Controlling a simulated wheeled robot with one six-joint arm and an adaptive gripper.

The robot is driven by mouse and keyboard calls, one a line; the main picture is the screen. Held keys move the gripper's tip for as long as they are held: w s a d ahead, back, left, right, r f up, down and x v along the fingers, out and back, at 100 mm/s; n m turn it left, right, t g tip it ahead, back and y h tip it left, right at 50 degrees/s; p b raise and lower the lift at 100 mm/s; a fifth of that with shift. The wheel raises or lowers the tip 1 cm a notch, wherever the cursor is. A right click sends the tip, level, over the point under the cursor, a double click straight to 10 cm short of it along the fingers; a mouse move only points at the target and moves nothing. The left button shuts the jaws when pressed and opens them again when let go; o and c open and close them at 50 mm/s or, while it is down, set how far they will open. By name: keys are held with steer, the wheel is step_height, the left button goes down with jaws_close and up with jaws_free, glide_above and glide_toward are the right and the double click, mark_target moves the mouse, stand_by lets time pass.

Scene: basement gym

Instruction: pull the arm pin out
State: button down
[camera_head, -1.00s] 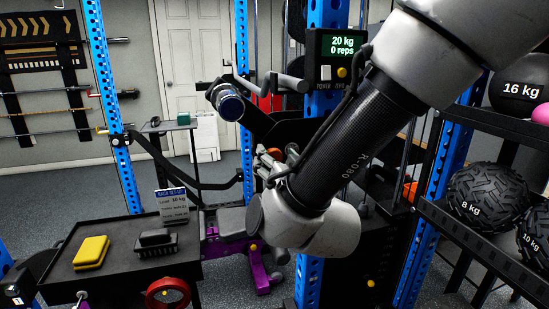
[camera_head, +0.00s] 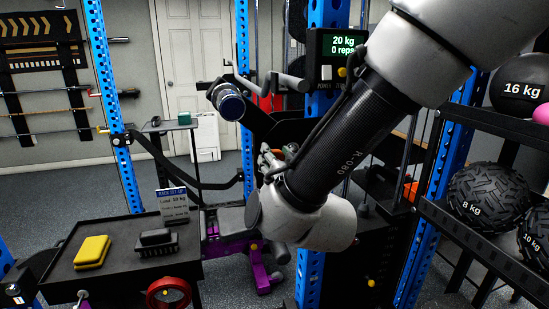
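My gripper (camera_head: 270,162) is in the middle of the view, beside the blue upright of the rack. My own forearm and wrist cover most of it, and its fingertips are too small and hidden to read. The black machine arm (camera_head: 258,122) with a round padded roller (camera_head: 228,101) is just above and behind my gripper. I cannot make out the arm pin clearly. The area around the machine arm's pivot is largely behind my gripper and forearm.
A display (camera_head: 342,45) reads 20 kg, 0 reps. A black tray table (camera_head: 120,275) at lower left holds a yellow block (camera_head: 92,252), a brush (camera_head: 156,241) and a sign (camera_head: 173,205). A ball rack (camera_head: 470,225) stands at right. A purple-framed bench (camera_head: 260,272) is below.

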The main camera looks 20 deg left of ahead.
steer(key=shift+v, duration=0.85)
steer(key=c, duration=0.9)
jaws_free()
steer(key=shift+c, duration=0.2)
steer(key=v, duration=1.2)
steer(key=shift+w+d+f, duration=0.1)
